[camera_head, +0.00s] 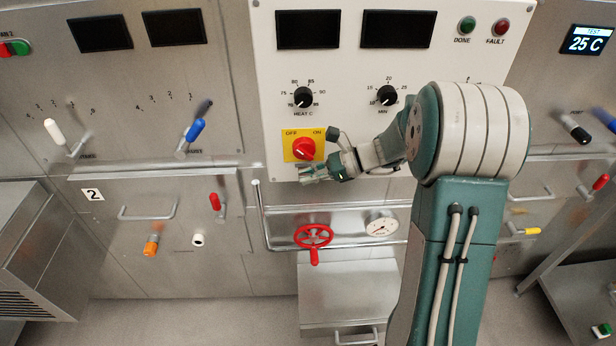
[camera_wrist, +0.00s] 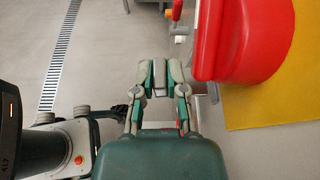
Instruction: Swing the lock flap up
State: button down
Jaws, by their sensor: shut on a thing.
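My gripper (camera_head: 314,173) is just below the red rotary switch (camera_head: 304,149) on its yellow OFF/ON plate (camera_head: 287,157), near the bottom edge of the white panel. In the wrist view my gripper (camera_wrist: 159,75) has its fingers shut on a small grey metal piece, which looks like the lock flap (camera_wrist: 159,79). The flap's hinge and exact angle cannot be made out. In the wrist view the red switch (camera_wrist: 240,40) and yellow plate (camera_wrist: 265,105) are large, close to the right of the fingers.
The white panel (camera_head: 350,70) also carries a heat knob (camera_head: 303,97) and a minutes knob (camera_head: 387,95). A metal rail (camera_head: 262,215), a red handwheel (camera_head: 314,236) and a gauge (camera_head: 381,224) lie below. Floor (camera_wrist: 95,50) is clear in the wrist view.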

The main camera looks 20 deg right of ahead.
jog(key=shift+w, duration=0.1)
dwell(0.3)
jog(key=c, duration=0.7)
grip_release()
jog(key=v, duration=1.2)
jog(key=shift+w+f, duration=0.1)
